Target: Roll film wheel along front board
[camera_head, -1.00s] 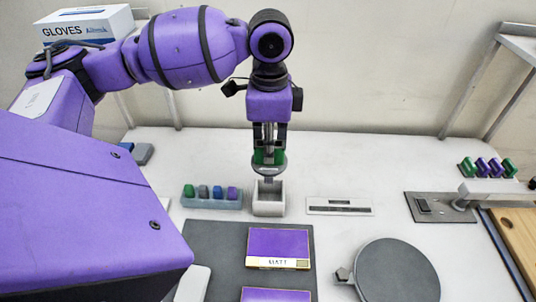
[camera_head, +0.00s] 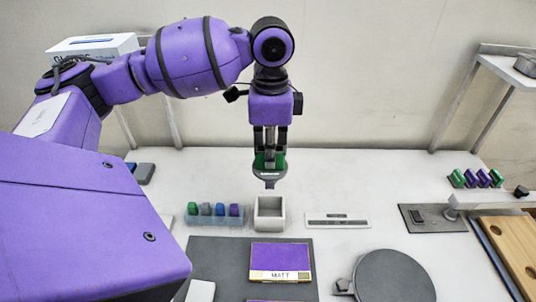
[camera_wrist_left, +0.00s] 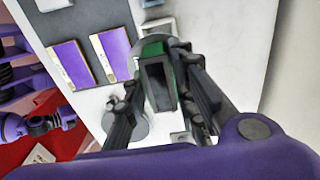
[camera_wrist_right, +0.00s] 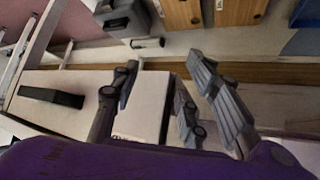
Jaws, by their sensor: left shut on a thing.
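My left gripper (camera_head: 269,158) is shut on the film wheel (camera_head: 269,174), which has a green grip and a dark grey rounded lower part. The wheel hangs upright just above the open white square holder (camera_head: 270,213), apart from it. In the left wrist view the green grip (camera_wrist_left: 153,50) sits between the fingers. A purple board marked MATT (camera_head: 281,257) lies on a dark grey mat (camera_head: 215,265). A second purple board is mostly cut off at the bottom edge; the left wrist view shows both boards (camera_wrist_left: 72,62). My right gripper (camera_wrist_right: 160,100) appears only in its wrist view, with its fingers apart.
A rack of several coloured blocks (camera_head: 214,213) stands left of the holder, and a flat grey-white plate (camera_head: 338,219) lies right of it. A round grey turntable (camera_head: 395,278) is at the front right. More coloured clips (camera_head: 477,178) stand far right. White table shows between these.

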